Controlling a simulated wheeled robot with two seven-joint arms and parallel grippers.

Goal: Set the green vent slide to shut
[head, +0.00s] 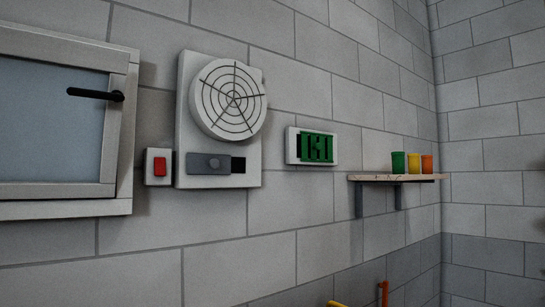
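The green vent slide (317,147) sits in a small white vent plate (291,143) on the wall, right of centre. The slide has upright slots with dark gaps between its green bars. It sits toward the right of the plate, and a dark strip shows at its left edge. From this distance I cannot tell whether the openings behind it are covered. Neither of my grippers is in view.
Left of the vent is a round fan (228,98) on a panel with a grey slide (209,163). A red switch (160,166) and a window (50,120) with a black handle are further left. A shelf (400,178) with three cups is at right. Yellow and orange objects show at the bottom edge.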

